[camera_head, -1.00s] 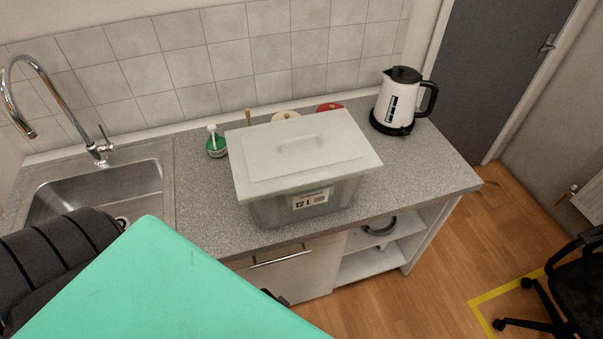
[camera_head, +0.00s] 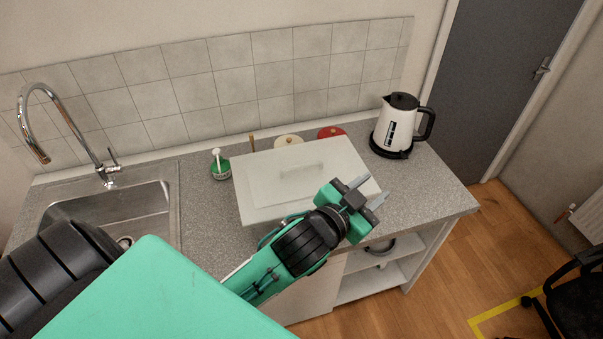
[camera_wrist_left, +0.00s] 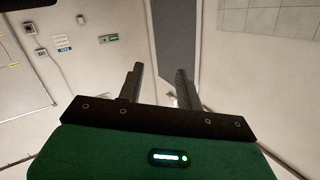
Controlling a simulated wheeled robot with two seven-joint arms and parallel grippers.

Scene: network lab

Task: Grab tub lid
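My right gripper is not in view.
A white kettle (camera_head: 393,127) stands right of the tub. The sink (camera_head: 112,215) and tap (camera_head: 62,115) are at left.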

